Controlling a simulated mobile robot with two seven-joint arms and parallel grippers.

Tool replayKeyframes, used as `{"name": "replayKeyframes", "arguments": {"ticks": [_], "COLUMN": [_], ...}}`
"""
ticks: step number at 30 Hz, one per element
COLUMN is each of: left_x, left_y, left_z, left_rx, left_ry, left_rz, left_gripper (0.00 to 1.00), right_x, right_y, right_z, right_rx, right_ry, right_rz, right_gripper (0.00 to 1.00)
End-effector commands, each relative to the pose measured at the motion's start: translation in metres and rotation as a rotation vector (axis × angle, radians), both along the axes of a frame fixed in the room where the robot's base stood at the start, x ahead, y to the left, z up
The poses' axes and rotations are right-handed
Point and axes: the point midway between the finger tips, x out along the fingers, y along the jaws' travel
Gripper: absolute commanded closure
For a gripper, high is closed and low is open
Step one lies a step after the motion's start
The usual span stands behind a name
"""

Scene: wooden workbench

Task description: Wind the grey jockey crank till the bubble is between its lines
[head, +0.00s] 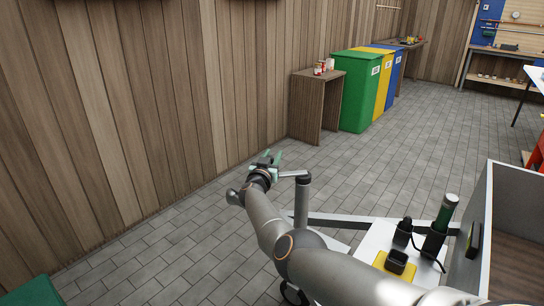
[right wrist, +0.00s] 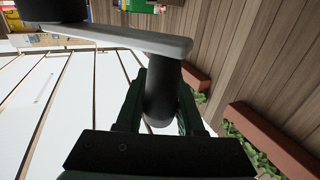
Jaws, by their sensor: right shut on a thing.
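My right gripper (head: 267,161) is at the free end of the crank arm. In the right wrist view the pale crank arm (right wrist: 120,37) crosses the top, and its dark round handle (right wrist: 161,95) stands between the two green fingers of my right gripper (right wrist: 160,108), which is shut on it. I cannot make out the bubble or its lines. My left gripper is not in view.
A trailer frame (head: 345,221) runs right from the post to a grey-walled box (head: 488,215). A dark green cylinder (head: 445,213) and a yellow plate (head: 395,267) are on the frame. Bins (head: 355,90) and a small table (head: 318,76) stand by the wooden wall.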

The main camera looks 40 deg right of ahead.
Motion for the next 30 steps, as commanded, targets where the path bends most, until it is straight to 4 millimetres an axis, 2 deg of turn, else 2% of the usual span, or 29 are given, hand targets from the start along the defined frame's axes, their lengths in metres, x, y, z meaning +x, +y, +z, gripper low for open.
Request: {"name": "replayKeyframes", "arguments": {"ticks": [1, 17, 18, 25, 30], "left_x": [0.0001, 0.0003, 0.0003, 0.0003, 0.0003], "left_y": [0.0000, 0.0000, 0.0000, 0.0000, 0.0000], "left_z": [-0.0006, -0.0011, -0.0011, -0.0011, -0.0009], "left_rx": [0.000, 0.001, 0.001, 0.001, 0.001], "left_ry": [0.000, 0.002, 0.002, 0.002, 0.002], "left_rz": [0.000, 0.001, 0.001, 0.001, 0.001], "left_gripper": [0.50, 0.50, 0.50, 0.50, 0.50], "right_x": [-0.0087, -0.0088, -0.0088, -0.0079, -0.0066], "right_y": [-0.0139, -0.0139, -0.0139, -0.0130, -0.0114], "right_z": [-0.0044, -0.0043, -0.0043, -0.0038, -0.0029], "right_rx": [0.002, 0.002, 0.002, 0.001, -0.001], "right_ry": [0.000, 0.000, 0.000, 0.000, 0.000], "right_rz": [-0.032, -0.032, -0.032, -0.028, -0.024], "right_gripper": [1.00, 1.00, 0.61, 0.35, 0.33]}}
